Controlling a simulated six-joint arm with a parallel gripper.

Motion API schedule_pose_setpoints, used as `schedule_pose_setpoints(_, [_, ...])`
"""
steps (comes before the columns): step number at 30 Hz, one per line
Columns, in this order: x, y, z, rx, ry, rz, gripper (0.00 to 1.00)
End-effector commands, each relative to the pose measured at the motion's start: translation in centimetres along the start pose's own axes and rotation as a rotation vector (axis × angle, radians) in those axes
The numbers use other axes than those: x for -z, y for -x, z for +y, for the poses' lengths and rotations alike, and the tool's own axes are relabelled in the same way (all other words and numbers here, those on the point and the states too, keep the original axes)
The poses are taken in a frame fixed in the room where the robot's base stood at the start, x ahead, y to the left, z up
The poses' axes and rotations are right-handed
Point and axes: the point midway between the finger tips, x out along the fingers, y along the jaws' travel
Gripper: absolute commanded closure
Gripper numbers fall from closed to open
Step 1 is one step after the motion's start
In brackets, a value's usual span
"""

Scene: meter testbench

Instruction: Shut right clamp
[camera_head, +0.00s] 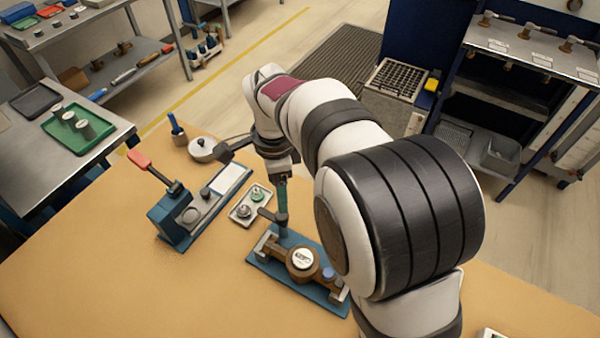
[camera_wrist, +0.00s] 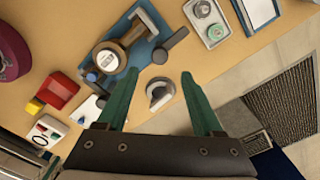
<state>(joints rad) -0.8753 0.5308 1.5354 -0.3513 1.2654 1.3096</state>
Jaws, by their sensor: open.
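A blue fixture plate (camera_head: 262,258) holds a bronze meter with a white dial (camera_head: 302,259). The meter shows at upper left in the wrist view (camera_wrist: 107,58). At the fixture's left end in the head view is a clamp block (camera_head: 265,241) with a dark handle (camera_head: 268,214); this handle sticks out past the plate in the wrist view (camera_wrist: 178,38). The right end in the head view, near a blue knob (camera_head: 328,273), is partly hidden by my arm. My gripper (camera_wrist: 160,78) is open and empty, its teal fingers pointing down near the fixture (camera_head: 282,228).
A grey round part (camera_wrist: 160,95) shows between my fingers. A small tray (camera_head: 243,214) with round pieces stands beside the fixture. A blue device with a red lever (camera_head: 140,160) stands at left. A red box (camera_wrist: 57,88) lies at left in the wrist view. The front-left table is clear.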

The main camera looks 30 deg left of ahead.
Motion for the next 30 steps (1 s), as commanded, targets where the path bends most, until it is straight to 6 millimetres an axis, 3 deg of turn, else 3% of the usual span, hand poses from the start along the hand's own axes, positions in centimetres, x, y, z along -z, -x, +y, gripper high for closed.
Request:
schedule_pose_setpoints(3, [0.1,-3.5,0.1,-0.005,0.001,0.000,0.32])
schedule_pose_setpoints(9, [0.0,-7.3,0.1,-0.002,-0.001,-0.001,0.32])
schedule_pose_setpoints(21, [0.1,-8.4,0.0,0.001,0.000,-0.001,0.32])
schedule_pose_setpoints(30, [0.1,-8.4,0.0,0.001,0.000,-0.001,0.86])
